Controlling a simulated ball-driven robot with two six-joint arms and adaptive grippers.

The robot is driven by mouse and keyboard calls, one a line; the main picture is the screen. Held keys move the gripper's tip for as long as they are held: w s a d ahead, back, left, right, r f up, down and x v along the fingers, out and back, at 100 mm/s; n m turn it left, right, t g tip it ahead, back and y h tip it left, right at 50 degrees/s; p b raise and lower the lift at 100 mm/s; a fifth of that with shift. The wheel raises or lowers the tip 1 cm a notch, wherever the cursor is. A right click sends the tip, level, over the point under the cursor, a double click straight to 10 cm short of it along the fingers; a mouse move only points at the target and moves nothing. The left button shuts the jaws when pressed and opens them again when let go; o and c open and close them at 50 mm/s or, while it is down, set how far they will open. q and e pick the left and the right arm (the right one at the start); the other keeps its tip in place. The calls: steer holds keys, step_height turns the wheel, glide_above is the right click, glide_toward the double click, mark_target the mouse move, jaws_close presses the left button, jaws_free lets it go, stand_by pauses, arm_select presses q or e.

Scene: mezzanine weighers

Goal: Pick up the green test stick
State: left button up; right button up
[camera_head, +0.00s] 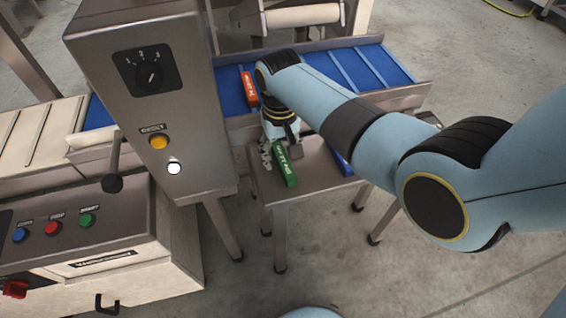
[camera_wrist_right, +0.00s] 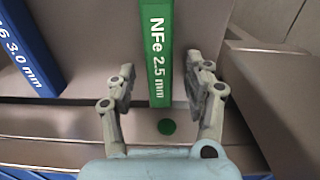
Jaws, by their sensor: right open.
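The green test stick (camera_head: 285,166) lies on a small metal side table (camera_head: 308,189) beside the conveyor. In the right wrist view the green test stick (camera_wrist_right: 158,50) bears white lettering, "NFe 2.5 mm". My right gripper (camera_head: 274,158) is over the table at the stick's far end. In the wrist view the open fingers of my right gripper (camera_wrist_right: 165,85) stand one on each side of the stick's end, with gaps on both sides. Nothing is gripped. My left gripper is out of view.
A blue stick (camera_head: 341,160) lies on the same table, partly hidden by my right arm; it also shows in the wrist view (camera_wrist_right: 25,50). A red-orange stick (camera_head: 249,88) lies on the blue conveyor belt (camera_head: 233,100). A metal control housing (camera_head: 150,110) stands at left.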

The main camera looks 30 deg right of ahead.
jaws_close()
stand_by(0.3)
